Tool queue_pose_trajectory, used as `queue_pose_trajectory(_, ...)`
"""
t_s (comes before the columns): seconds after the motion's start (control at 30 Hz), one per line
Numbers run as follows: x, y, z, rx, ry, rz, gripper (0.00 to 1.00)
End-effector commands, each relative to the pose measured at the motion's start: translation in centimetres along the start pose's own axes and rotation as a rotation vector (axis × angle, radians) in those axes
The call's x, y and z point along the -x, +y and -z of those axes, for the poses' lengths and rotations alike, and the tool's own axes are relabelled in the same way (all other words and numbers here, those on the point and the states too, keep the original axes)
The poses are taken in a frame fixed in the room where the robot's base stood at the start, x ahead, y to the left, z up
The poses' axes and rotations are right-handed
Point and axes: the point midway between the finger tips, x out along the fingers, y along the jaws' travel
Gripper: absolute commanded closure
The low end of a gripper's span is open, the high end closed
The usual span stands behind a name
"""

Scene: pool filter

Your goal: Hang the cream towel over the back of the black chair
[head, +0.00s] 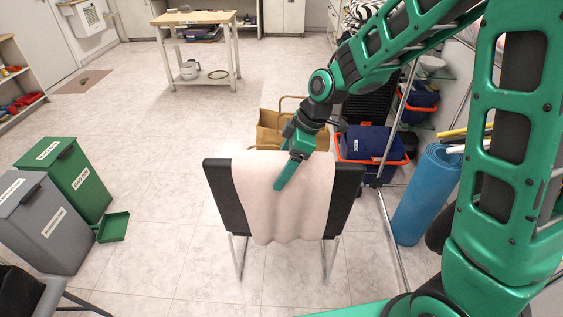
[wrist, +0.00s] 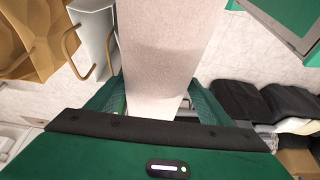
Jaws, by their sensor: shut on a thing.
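The cream towel (head: 295,215) lies over the middle of the back of the black chair (head: 347,188), with a long part hanging down the side facing me. Black chair back shows on both sides of it. My gripper (head: 282,186) is at the towel's upper part, its fingers pointing down over the hanging cloth. In the wrist view the pale towel (wrist: 160,58) runs between the two green fingers of my gripper (wrist: 157,102), which is shut on it. The far side of the chair back is mostly hidden.
Brown paper bags (head: 270,130) and a blue crate (head: 366,143) stand behind the chair. A rolled blue mat (head: 425,195) stands at the right. Green (head: 75,180) and grey (head: 45,225) bins stand at the left. Floor between bins and chair is largely clear.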

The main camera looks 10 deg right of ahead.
Motion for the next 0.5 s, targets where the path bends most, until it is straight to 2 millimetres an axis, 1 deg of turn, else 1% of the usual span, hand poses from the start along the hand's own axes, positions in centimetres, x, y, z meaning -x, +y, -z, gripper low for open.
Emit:
queue_pose_trajectory(0.4,-0.28,0.0,-0.12,0.0,0.0,-0.001,0.69)
queue_pose_trajectory(0.43,-0.28,0.0,-0.12,0.0,0.0,-0.001,0.24)
queue_pose_trajectory(0.47,-0.28,0.0,-0.12,0.0,0.0,-0.001,0.17)
queue_pose_trajectory(0.5,-0.28,0.0,-0.11,0.0,0.0,-0.001,0.08)
